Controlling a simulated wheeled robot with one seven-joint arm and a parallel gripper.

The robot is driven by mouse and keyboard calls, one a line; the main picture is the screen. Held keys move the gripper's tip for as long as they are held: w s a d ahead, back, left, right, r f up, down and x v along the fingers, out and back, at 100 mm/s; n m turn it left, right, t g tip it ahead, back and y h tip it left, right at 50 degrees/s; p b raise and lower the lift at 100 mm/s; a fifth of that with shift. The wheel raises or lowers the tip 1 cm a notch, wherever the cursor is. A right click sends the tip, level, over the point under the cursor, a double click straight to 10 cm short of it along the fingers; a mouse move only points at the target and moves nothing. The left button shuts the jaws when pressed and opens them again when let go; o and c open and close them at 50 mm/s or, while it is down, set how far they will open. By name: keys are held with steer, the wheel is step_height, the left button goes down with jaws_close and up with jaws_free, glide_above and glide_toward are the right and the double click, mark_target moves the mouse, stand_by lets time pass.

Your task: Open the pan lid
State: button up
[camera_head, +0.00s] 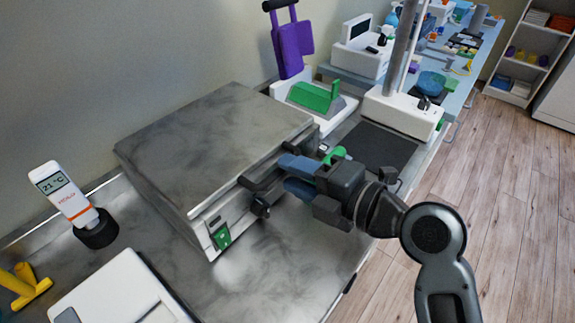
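The pan is a large, low metal box with a wide flat grey lid (215,135) on the bench, left of my gripper. The lid lies down flat and looks shut. A black handle (250,185) sticks out from the lid's front edge, above the front panel. My gripper (287,177) reaches in from the right, with its two blue fingers beside the right part of the handle. Whether the handle is between the fingers, and whether they touch it, I cannot tell.
A green switch (221,236) and a dark knob (260,206) sit on the pan's front panel. A white thermometer (62,195) stands left, near a white device (120,292) and a yellow object (24,286). A white stand (402,112) is behind my gripper. The front metal bench (285,262) is clear.

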steer(key=shift+x, duration=1.05)
jaws_close()
